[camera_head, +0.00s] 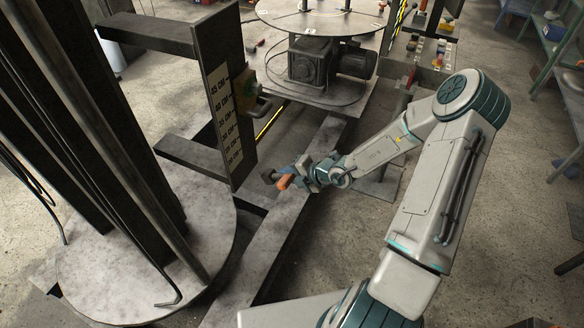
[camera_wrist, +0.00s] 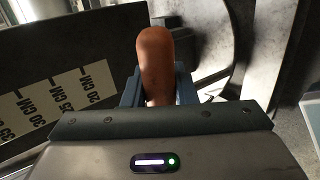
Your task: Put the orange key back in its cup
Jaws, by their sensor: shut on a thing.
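An orange key (camera_head: 285,181) is held in my gripper (camera_head: 301,172), over the long grey floor beam in the head view. In the wrist view the orange part of the key (camera_wrist: 155,62) sticks up between the blue-grey fingers of my gripper (camera_wrist: 157,88). My gripper is shut on it. The key's lower part is hidden by the fingers and the gripper body. In the head view a small tool rack (camera_head: 432,55) with several coloured items stands at the back right. I cannot tell which part of it, if any, is the key's cup.
A dark upright post (camera_head: 222,95) with a centimetre scale stands left of my gripper, with a handle-like fitting on its right side. A round table (camera_head: 318,18) on a motor base stands behind. Dark columns on a round plate (camera_head: 130,270) fill the left. Open floor lies at right.

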